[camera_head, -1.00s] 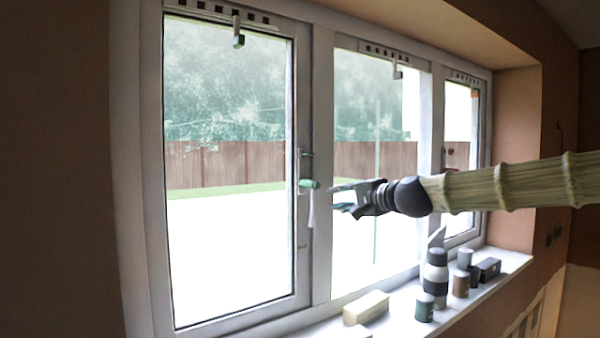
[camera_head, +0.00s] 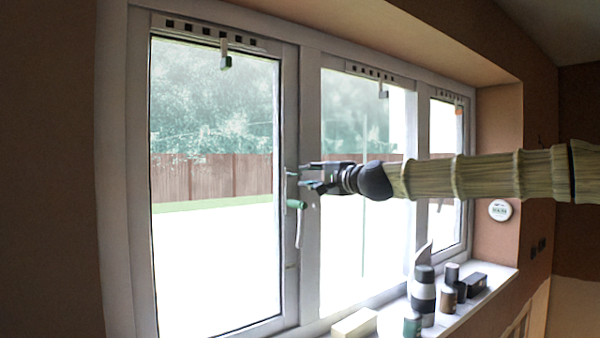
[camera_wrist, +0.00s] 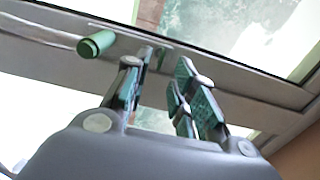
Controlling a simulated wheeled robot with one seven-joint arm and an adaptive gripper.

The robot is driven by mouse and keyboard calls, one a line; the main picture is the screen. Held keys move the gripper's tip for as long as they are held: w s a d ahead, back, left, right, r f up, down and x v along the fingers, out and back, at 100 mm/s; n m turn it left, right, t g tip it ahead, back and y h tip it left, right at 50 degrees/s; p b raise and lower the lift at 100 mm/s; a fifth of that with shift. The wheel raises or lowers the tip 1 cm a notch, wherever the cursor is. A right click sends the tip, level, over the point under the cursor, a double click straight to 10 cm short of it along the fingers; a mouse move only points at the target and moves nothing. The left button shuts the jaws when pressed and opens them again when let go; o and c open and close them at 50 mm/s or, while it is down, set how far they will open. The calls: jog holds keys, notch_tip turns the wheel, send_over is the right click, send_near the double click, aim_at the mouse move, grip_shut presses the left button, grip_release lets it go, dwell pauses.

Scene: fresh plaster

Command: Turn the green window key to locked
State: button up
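A small green piece that looks like the window key (camera_wrist: 162,58) sits on the window frame, seen between my finger ends in the wrist view. In the head view it is mostly hidden by my gripper. A thicker green cylinder (camera_head: 296,204) sticks out just below it, at the top of the white window handle (camera_head: 299,228), which hangs down. The cylinder also shows in the wrist view (camera_wrist: 96,43), left of my fingers. My gripper (camera_head: 303,175) is open, its fingers apart at the key's height. I cannot tell whether they touch the key.
The windowsill (camera_head: 455,318) below holds a pale block (camera_head: 355,323), a black and white bottle (camera_head: 424,291), several small cans and a dark box (camera_head: 474,285). A round white device (camera_head: 500,210) hangs on the right wall. The space before the left pane is free.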

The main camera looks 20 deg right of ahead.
jog(key=shift+p+x, duration=1.15)
jog(key=shift+x, duration=1.5)
grip_shut()
